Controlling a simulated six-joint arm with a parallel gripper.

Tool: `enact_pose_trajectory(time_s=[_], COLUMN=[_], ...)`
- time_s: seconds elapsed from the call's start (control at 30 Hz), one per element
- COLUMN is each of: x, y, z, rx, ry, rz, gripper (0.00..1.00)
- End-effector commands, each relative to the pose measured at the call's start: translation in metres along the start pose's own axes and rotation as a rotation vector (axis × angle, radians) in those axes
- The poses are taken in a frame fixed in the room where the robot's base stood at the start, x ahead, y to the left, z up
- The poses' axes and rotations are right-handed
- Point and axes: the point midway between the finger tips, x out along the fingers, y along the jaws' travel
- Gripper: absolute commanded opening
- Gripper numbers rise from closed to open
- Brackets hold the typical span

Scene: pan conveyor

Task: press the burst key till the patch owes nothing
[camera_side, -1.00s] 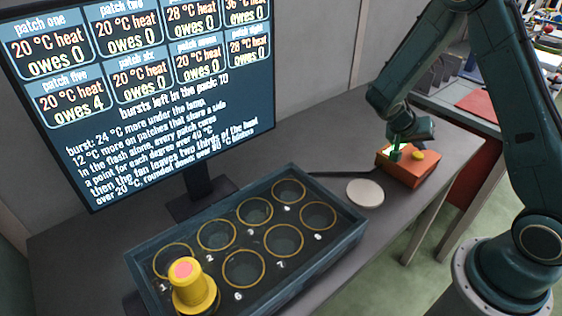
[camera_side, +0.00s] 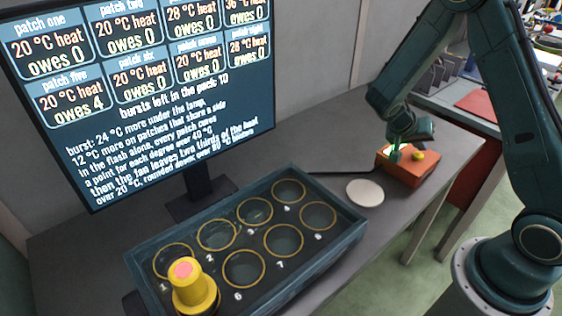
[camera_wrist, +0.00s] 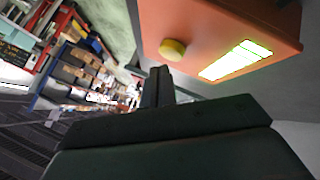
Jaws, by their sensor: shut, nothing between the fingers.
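An orange box (camera_side: 408,173) at the table's right end carries a round yellow key (camera_side: 418,156) and a bright green-edged strip (camera_wrist: 237,60). My gripper (camera_side: 395,147) is shut and empty over the box's left part. In the wrist view its fingertips (camera_wrist: 160,72) appear just below the yellow key (camera_wrist: 172,49), with contact unclear. A yellow lamp with a pink top (camera_side: 193,287) stands at the tray's near-left patch, whose number it hides. The screen (camera_side: 150,90) shows patch five at 20 °C and owes 4; the other readable patches owe 0.
The dark tray (camera_side: 335,248) holds several yellow-ringed round patches. A white disc (camera_side: 365,193) lies between tray and box, with a dark bar behind it.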

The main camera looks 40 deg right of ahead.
Motion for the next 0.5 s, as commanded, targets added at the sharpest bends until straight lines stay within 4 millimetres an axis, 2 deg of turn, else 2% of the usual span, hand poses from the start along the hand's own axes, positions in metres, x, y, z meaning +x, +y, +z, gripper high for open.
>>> enact_pose_trajectory(time_s=[0.5], x=[0.0049], y=[-0.0037], z=[0.0037], rx=[0.0], ry=[0.0], rz=[0.0], gripper=[0.0])
